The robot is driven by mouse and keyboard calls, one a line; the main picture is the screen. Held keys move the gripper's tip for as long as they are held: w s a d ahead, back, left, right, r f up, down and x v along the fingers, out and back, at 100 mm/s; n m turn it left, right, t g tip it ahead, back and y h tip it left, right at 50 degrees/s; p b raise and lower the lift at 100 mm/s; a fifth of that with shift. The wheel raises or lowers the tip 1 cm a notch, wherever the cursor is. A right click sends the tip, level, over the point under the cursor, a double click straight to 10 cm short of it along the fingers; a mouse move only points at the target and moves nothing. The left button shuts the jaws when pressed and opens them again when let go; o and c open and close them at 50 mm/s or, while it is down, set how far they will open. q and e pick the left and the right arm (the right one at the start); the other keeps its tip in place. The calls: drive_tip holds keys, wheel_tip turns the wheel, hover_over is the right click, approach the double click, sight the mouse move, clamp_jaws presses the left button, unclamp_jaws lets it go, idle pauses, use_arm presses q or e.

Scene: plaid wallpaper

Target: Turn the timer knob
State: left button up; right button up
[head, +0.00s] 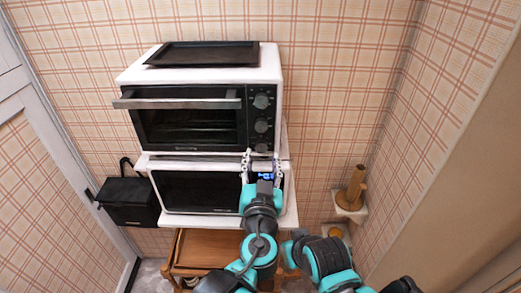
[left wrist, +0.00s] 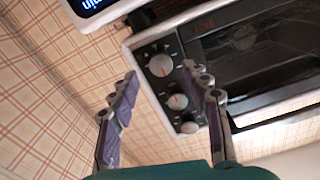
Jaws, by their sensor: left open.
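A white toaster oven with a black front (head: 190,125) has a column of three dark knobs on its right side: top (head: 262,101), middle (head: 262,125) and bottom (head: 262,147). I cannot read which is the timer knob. My left gripper (head: 261,158) is open and empty, fingers pointing up at the bottom knob from just below. In the left wrist view, turned upside down, the bottom knob (left wrist: 160,65) shows between the open fingertips (left wrist: 160,74). The gap in depth is unclear. The other knobs (left wrist: 178,101) (left wrist: 190,127) lie beyond. My right gripper is out of view.
The oven stands on a white microwave (head: 195,187), whose lit display also shows in the left wrist view (left wrist: 92,5). A black tray (head: 203,54) lies on the oven. A black bag (head: 130,203) hangs at left. A small wall shelf (head: 349,214) is at right.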

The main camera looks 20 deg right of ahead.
sight(261, 149)
use_arm(q)
drive_tip(key=shift+x, duration=1.85)
drive_tip(key=shift+c, duration=0.4)
clamp_jaws()
drive_tip(key=shift+m, duration=0.3)
